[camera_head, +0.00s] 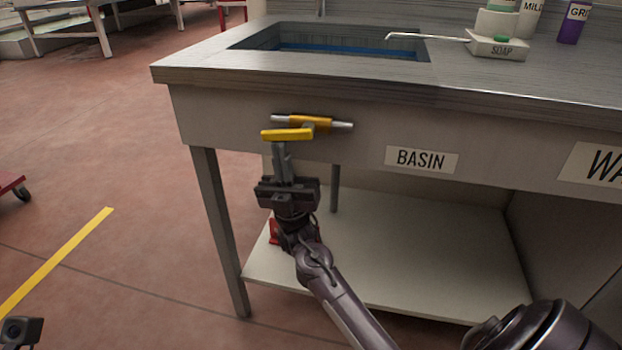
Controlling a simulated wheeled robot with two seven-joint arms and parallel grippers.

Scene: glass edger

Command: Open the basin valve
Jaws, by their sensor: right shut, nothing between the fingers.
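The basin valve (323,124) is a short silver pipe with an orange-yellow body, on the front panel under the basin. Its yellow lever handle (287,135) sticks out in front and points left, roughly along the pipe. My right gripper (281,146) is shut and empty, pointing up, with its fingertips at the underside of the handle. I cannot tell if they touch it. A dark part at the bottom left corner seems to be my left gripper (20,332); its fingers are hidden.
The sink basin (330,52) is set in the grey worktop above, beside a soap box (497,46) and bottles. A BASIN label (422,159) is right of the valve. A table leg (220,230) and lower shelf (400,260) stand near my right arm.

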